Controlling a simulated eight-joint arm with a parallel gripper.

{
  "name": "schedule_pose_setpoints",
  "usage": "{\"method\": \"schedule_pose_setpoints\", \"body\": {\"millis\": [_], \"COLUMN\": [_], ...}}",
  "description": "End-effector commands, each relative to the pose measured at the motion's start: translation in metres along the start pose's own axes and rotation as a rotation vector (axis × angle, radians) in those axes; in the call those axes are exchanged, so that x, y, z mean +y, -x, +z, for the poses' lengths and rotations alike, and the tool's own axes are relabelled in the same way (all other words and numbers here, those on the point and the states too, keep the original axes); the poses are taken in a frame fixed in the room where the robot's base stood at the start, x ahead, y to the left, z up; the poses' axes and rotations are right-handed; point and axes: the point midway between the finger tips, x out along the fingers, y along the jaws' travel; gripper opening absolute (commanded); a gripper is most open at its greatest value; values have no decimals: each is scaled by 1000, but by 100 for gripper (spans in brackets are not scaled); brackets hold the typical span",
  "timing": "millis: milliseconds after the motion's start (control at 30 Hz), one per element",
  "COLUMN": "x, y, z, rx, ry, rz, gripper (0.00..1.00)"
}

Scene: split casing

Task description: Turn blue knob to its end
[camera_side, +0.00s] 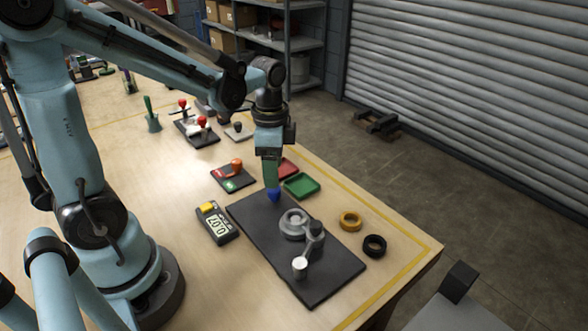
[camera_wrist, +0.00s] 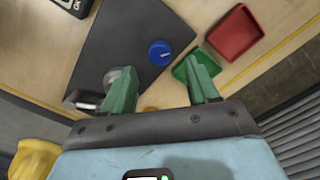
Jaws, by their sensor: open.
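The blue knob (camera_side: 274,195) stands at the back end of a dark base plate (camera_side: 318,281) on the table. The wrist view shows the round knob (camera_wrist: 160,53) from above, with a pale mark across its top. My gripper (camera_side: 272,180) is just above the knob in the side view, fingers pointing down. In the wrist view the two green fingers of my gripper (camera_wrist: 162,78) are apart, with nothing between them. The knob appears beyond the fingertips there. I cannot tell whether any finger touches it.
A grey ring-shaped casing (camera_side: 293,223) and a lever with a pale knob (camera_side: 300,266) stand on the same plate. Green (camera_side: 301,186) and red (camera_side: 287,168) trays are close behind. A yellow-black meter (camera_side: 216,223) lies left; yellow (camera_side: 350,221) and black (camera_side: 374,246) rings lie right.

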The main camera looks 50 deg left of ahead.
Motion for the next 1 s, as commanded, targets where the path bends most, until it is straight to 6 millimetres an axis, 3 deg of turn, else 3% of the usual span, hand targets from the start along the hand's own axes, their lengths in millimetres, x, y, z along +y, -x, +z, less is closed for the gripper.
{"method": "schedule_pose_setpoints", "body": {"millis": [300, 500, 1000], "x": [0, 0, 0], "y": [46, 65, 71], "z": [0, 0, 0], "rx": [0, 0, 3], "ry": [0, 0, 4], "rz": [0, 0, -3], "gripper": [59, 59, 59]}}
